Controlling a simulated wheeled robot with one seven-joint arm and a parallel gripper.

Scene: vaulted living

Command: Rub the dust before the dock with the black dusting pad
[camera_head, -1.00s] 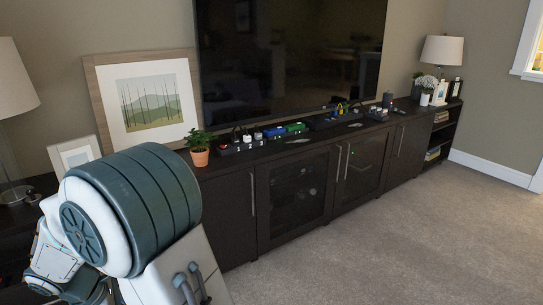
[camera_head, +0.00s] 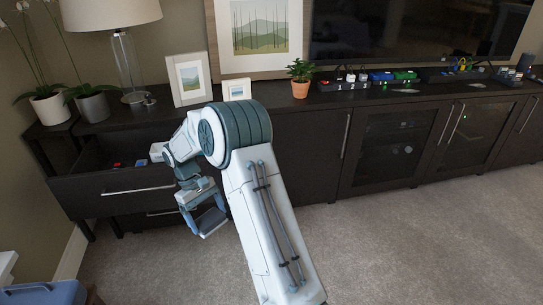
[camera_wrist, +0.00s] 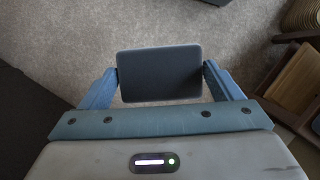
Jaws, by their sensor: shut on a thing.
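My gripper (camera_wrist: 160,80) is shut on the black dusting pad (camera_wrist: 160,66), a dark rounded rectangle held flat between two blue fingers. In the head view my gripper (camera_head: 207,222) hangs low in front of the cabinet, left of centre, above the carpet. On the cabinet top are black docks: one with white items (camera_head: 345,86), one with blue and green items (camera_head: 392,77), and one farther right (camera_head: 450,74). Small pale grey patches, looking like dust, lie before them, one at the middle dock (camera_head: 405,91) and another farther right (camera_head: 477,85). My gripper is well away from both patches.
A drawer (camera_head: 120,190) stands open at the left with small items inside, beside my arm. A potted plant (camera_head: 300,85), picture frames (camera_head: 188,80) and a lamp (camera_head: 125,55) stand on the cabinet. A blue bin (camera_head: 45,293) is at lower left. Carpet at right is clear.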

